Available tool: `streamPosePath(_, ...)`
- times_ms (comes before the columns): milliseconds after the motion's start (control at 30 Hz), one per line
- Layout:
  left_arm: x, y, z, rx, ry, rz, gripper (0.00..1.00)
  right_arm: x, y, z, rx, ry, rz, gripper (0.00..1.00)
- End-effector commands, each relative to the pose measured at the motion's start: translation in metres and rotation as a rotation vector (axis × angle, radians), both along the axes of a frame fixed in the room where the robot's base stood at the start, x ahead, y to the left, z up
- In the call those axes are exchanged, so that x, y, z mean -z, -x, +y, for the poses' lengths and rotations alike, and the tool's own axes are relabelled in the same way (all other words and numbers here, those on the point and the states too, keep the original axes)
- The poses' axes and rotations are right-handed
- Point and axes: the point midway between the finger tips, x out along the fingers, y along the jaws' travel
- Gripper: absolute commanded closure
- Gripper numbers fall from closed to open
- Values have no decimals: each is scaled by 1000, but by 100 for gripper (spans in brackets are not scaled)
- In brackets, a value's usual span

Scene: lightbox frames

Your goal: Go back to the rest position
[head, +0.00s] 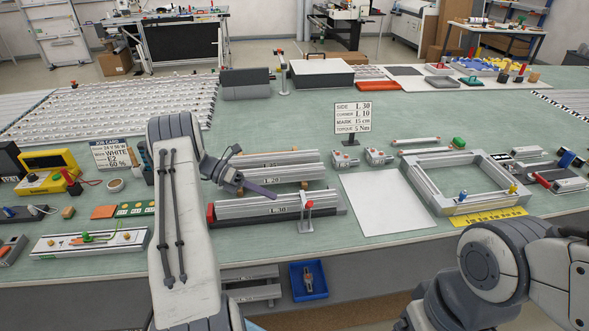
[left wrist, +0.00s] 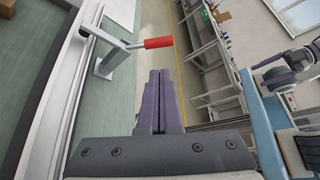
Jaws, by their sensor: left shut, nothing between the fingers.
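My left gripper (head: 272,193) is in the head view, in front of the aluminium profiles at mid-bench. Its purple fingers point right and are closed together with nothing between them. The left wrist view shows the same shut fingers (left wrist: 158,75) close up. Near them in that view is a clamp or stop with a red handle (left wrist: 158,43), apart from the fingers. My right arm (head: 490,262) shows at the lower right of the head view, folded near the bench's front edge. Its gripper cannot be made out.
Profiles marked L 30 (head: 255,211) lie below my left gripper. A sign (head: 352,117) stands behind. A white sheet (head: 385,203) and an aluminium frame (head: 425,191) lie to the right. A blue bin (head: 308,281) sits under the bench edge. Open green bench top (head: 290,125) lies behind.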

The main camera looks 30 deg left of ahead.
Motion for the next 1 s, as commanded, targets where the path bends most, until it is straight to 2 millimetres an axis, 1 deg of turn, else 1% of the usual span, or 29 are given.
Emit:
streamPosePath(167,-1,0,-1,5,-4,-3,100,0,0,0,0,0,0,20)
streamPosePath(233,-5,-2,-11,40,-28,-22,100,0,0,0,0,0,0,20)
streamPosePath(267,-9,-4,-19,67,-45,-36,100,0,0,0,0,0,0,20)
streamPosePath(367,-26,-7,-64,227,-137,-126,100,0,0,0,0,0,0,20)
streamPosePath(400,-36,-5,-88,318,-185,-182,100,0,0,0,0,0,0,20)
streamPosePath(467,-49,3,-127,478,-258,-280,100,1,0,0,0,0,0,20)
streamPosePath(500,-58,11,-152,592,-304,-355,100,1,0,0,0,0,0,20)
streamPosePath(567,-69,28,-187,767,-363,-472,100,2,0,0,0,0,0,20)
streamPosePath(600,-77,41,-208,886,-396,-555,100,2,0,0,0,0,0,20)
streamPosePath(667,-87,64,-236,1068,-434,-687,100,2,0,0,0,0,0,20)
streamPosePath(700,-93,80,-253,1191,-453,-779,100,2,0,0,0,0,0,20)
streamPosePath(767,-100,107,-274,1377,-470,-922,100,3,0,0,0,0,0,20)
streamPosePath(800,-105,125,-285,1502,-474,-1020,100,3,0,0,0,0,0,20)
streamPosePath(833,-107,139,-292,1595,-472,-1097,100,3,0,0,0,0,0,20)
streamPosePath(867,-110,153,-298,1687,-467,-1175,100,3,0,0,0,0,0,20)
streamPosePath(900,-112,171,-304,1812,-454,-1281,100,3,0,0,0,0,0,20)
streamPosePath(1000,-115,212,-312,2098,-397,-1538,100,4,0,0,0,0,0,20)
